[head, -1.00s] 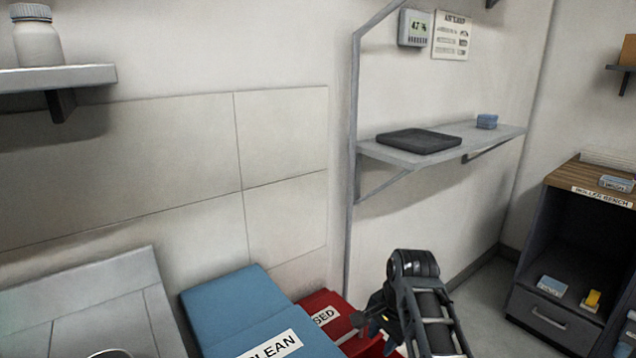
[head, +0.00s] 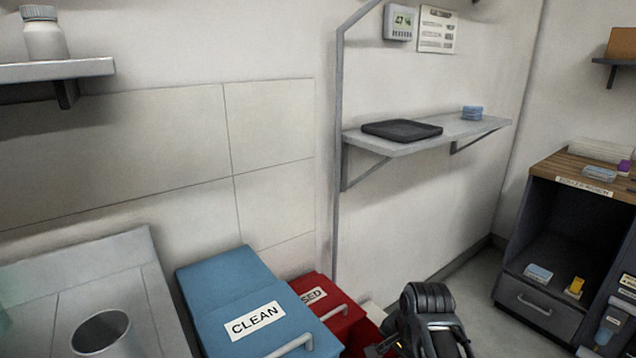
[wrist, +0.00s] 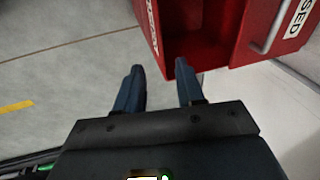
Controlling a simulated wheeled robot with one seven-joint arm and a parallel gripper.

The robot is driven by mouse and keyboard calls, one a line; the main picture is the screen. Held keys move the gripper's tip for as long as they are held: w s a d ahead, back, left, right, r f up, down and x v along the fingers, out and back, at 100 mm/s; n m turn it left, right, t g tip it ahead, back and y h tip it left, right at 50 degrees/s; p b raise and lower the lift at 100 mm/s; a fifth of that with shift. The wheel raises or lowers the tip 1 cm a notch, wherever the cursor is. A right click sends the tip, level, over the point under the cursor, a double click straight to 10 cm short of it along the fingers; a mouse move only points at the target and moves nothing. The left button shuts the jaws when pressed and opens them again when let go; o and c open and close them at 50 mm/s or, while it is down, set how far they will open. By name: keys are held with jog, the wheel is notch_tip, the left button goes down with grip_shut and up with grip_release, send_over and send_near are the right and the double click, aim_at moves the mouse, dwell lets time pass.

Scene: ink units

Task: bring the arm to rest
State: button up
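My gripper (wrist: 158,82) shows in the wrist view with its two dark blue fingers apart and nothing between them. It points down toward the floor beside a red bin. My arm shows at the bottom of the head view, in front of the red bin; the fingertips are hidden there. The red bin (head: 330,315), its label partly cut to "SED", stands right of the blue bin. In the wrist view the red bin (wrist: 235,35) lies just beyond the fingertips, apart from them as far as I can tell.
The blue bin labelled CLEAN (head: 228,296) stands left of the red one. A dark cabinet (head: 540,316) stands at right. Floor between is clear.

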jog(key=s+d+f+n+t+h, duration=0.15)
jog(key=s+d+f, duration=0.3)
jog(key=s, duration=0.45)
jog(key=s+d+f+n+t, duration=0.25)
jog(key=s+f, duration=0.25)
jog(key=s, duration=0.4)
jog(key=s+d+r+n+t, duration=0.1)
jog(key=s+r+n+t, duration=0.3)
jog(key=s, duration=1)
jog(key=s+a+r+n+t, duration=0.1)
jog(key=s+r+t, duration=0.1)
jog(key=s+r, duration=0.6)
jog(key=s+a+r+n+t, duration=0.1)
jog(key=s+r, duration=0.7)
jog(key=r, duration=0.8)
jog(key=shift+s+a+r+t+y+p, duration=0.3)
jog(key=shift+s+a+t+y, duration=0.1)
jog(key=shift+t, duration=0.2)
